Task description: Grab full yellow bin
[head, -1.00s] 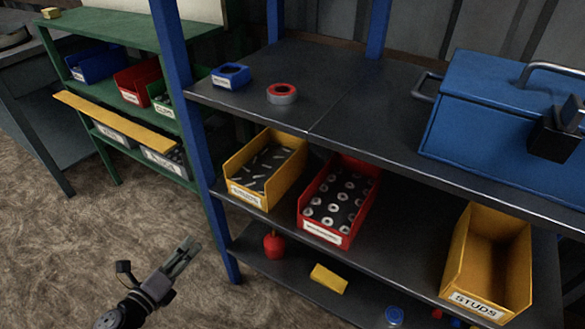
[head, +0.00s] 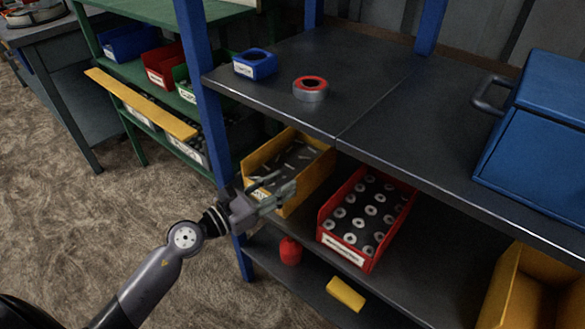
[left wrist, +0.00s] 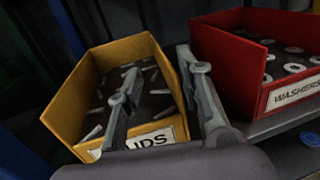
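The full yellow bin (head: 312,182) stands on the middle shelf of the blue-post rack, with stud-like pieces inside. It also shows in the left wrist view (left wrist: 66,112), where its front label is partly covered and ends in "DS". My left gripper (head: 281,185) is at the front of this bin, with its fingers spread apart. In the left wrist view, one finger (left wrist: 157,62) of the pair overlaps the bin's interior and the other lies along its right wall. I cannot tell whether either finger touches the bin. My right gripper is not in view.
A red washers bin (head: 330,238) stands close to the right of the yellow bin. Another yellow bin (head: 512,290), seemingly empty, is farther right. The upper shelf (head: 365,85) overhangs the bins and holds a blue box (head: 540,150) and a tape roll (head: 310,90).

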